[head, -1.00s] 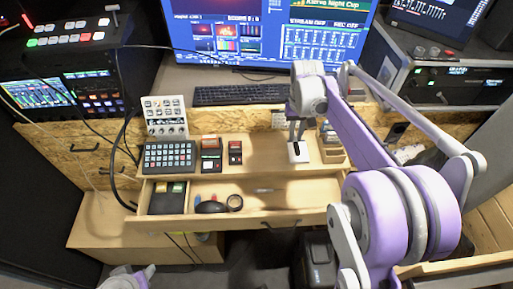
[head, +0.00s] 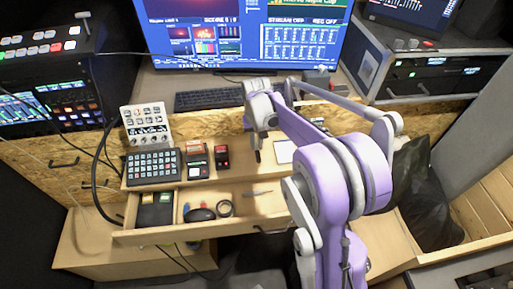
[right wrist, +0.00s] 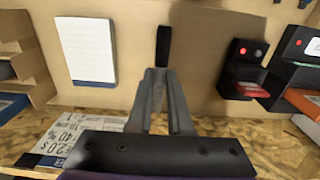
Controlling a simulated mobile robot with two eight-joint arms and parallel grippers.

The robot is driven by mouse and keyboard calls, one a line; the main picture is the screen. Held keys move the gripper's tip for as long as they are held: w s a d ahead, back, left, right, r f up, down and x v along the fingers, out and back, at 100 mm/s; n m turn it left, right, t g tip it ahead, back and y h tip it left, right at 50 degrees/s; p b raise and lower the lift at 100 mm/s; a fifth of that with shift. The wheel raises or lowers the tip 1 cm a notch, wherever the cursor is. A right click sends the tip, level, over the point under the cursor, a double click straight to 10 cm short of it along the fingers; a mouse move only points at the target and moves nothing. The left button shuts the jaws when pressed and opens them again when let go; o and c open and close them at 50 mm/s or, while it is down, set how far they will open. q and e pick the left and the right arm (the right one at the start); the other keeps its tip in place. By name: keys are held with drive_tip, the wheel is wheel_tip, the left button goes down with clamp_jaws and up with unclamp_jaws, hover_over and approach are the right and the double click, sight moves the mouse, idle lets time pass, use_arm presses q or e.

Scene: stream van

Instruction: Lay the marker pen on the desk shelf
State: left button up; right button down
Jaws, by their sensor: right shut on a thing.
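My right gripper (head: 257,143) is shut on a black marker pen (right wrist: 163,46). In the right wrist view the gripper (right wrist: 160,75) has its fingers together and the pen sticks out past the tips. The pen also shows as a short dark shape in the head view (head: 257,156). It is over the light wooden desk shelf (head: 240,172), between a white notepad (head: 284,152) and the small card devices. I cannot tell whether the pen touches the shelf. My left gripper is not in view.
A keypad (head: 152,167), a black device with a red button (head: 221,157) and another device (head: 197,160) stand on the shelf to the left. Below is an open drawer (head: 270,222) with a mouse (head: 201,215) and a tape roll (head: 225,208). A keyboard (head: 208,100) lies behind.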

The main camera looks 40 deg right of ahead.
sight(256, 146)
drive_tip(key=shift+f, duration=1.15)
drive_tip(key=shift+f, duration=0.2)
drive_tip(key=c, duration=0.8)
unclamp_jaws()
drive_tip(key=shift+c, duration=0.2)
drive_tip(key=shift+r, duration=0.1)
wheel_tip(256, 146, up, 11)
drive_tip(key=s+a+n+t, duration=0.3)
drive_tip(key=s+a, duration=0.6)
drive_tip(key=a, duration=0.2)
drive_tip(key=s+a+f+n+t, duration=0.2)
drive_tip(key=s+a+f, duration=0.4)
drive_tip(key=s, duration=0.4)
drive_tip(key=shift+s+a+n+p, duration=0.3)
drive_tip(key=shift+a+n+p, duration=0.1)
drive_tip(key=shift+a, duration=0.1)
